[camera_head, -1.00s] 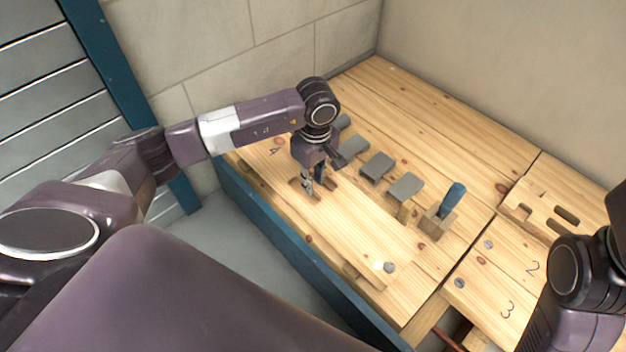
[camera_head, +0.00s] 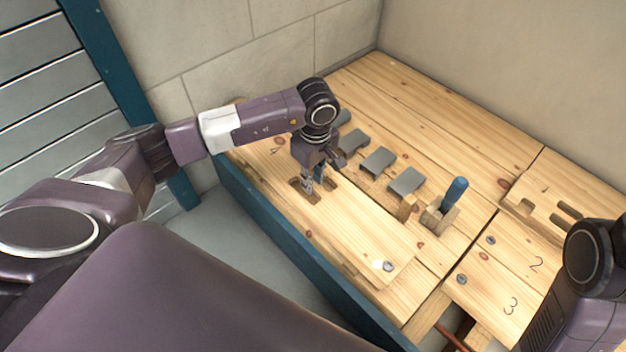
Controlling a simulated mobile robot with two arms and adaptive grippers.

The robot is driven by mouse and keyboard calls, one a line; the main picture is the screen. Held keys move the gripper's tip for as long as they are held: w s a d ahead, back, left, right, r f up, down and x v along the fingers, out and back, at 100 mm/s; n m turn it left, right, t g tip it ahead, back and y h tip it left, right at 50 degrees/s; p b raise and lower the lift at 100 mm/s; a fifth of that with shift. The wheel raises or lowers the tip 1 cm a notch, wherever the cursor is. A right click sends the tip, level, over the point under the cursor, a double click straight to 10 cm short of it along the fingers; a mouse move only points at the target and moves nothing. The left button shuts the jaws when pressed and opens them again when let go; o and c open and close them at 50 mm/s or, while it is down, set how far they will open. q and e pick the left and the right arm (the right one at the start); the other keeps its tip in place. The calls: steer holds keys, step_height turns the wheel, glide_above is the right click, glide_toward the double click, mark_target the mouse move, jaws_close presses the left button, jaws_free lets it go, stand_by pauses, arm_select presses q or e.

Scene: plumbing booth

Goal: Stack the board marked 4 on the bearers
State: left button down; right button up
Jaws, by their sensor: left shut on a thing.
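The board marked 4 (camera_head: 345,225) is a long pale wooden plank along the front left of the wooden deck. Its number shows near the far left end, and a screw head near its near right end. My left gripper (camera_head: 314,186) points down at the board's slotted cutout and is shut on the board. The fingertips are partly lost in the dark slots. I cannot make out the bearers for certain, nor whether the board rests on anything. My right gripper is out of view; only part of that arm shows at the lower right.
Several grey-topped blocks (camera_head: 406,181) stand in a row behind the board. A blue-handled tool (camera_head: 454,193) stands in a wooden block. Boards marked 2 (camera_head: 520,260) and 3 (camera_head: 487,302) lie at the right, by an opening with a copper-coloured pipe (camera_head: 458,341). A wall closes the back.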

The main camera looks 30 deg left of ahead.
arm_select(q)
steer(key=shift+f, duration=0.1)
stand_by(0.7)
steer(key=c, duration=1.9)
jaws_free()
steer(key=shift+o, duration=0.7)
steer(key=shift+f, duration=0.1)
